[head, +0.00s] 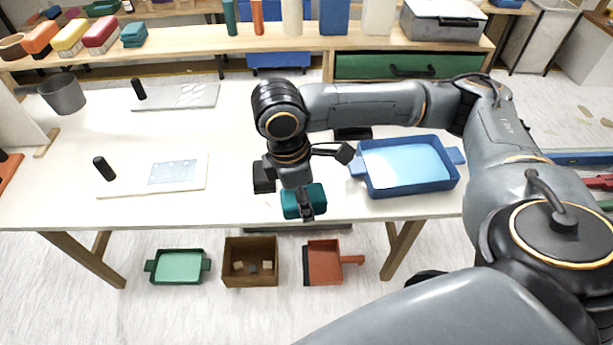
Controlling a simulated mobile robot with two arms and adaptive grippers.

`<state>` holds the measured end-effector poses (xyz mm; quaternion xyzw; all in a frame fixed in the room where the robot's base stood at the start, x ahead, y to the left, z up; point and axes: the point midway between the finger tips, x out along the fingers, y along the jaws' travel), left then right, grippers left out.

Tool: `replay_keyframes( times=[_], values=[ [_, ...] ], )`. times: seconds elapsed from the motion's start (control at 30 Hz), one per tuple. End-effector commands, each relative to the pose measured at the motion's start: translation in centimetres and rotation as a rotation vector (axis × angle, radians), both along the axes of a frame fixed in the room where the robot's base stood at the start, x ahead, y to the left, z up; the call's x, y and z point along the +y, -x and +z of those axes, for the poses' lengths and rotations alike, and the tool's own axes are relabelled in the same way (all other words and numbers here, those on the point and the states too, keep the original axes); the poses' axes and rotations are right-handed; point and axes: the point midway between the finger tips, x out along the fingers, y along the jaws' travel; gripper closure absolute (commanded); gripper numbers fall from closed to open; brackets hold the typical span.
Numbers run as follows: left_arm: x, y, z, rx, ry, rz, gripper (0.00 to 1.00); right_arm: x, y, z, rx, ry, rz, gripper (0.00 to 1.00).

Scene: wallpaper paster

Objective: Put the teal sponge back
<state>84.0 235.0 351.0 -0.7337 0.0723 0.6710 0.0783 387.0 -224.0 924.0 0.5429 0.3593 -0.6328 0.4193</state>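The teal sponge (291,204) is at my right gripper (305,203), near the front edge of the white table. One dark finger lies across the front of the sponge, and the gripper appears shut on it. The other finger is mostly hidden. I cannot tell how high the sponge is above the tabletop. My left gripper is not in view. Another teal block (134,34) stands on the back shelf (190,45), at the right end of a row with red, yellow and orange blocks.
A blue tray (456,183) holding light blue content is right of the gripper. A green tray, brown box and red dustpan are on the floor.

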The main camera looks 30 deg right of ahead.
Motion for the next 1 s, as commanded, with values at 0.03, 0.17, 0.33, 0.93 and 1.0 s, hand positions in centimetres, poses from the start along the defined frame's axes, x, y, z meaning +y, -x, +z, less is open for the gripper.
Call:
replay_keyframes(
  times=[0.03, 0.17, 0.33, 0.93, 1.0],
  values=[
    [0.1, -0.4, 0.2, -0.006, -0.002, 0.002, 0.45, -0.6, 0.1, 0.0, 0.003, 0.000, 0.111, 0.81],
    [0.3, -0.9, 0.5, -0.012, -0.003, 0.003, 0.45, -2.0, -0.1, 0.0, 0.001, 0.001, 0.413, 0.81],
    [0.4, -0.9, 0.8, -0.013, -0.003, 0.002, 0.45, -3.9, -0.3, 0.0, 0.001, -0.001, 0.789, 0.81],
    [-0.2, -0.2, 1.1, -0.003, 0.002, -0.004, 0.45, -6.9, -0.5, 0.5, -0.001, -0.003, 1.384, 0.81],
    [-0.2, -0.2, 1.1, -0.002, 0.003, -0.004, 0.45, -6.9, -0.5, 0.5, -0.001, -0.003, 1.384, 0.81]
  ],
)
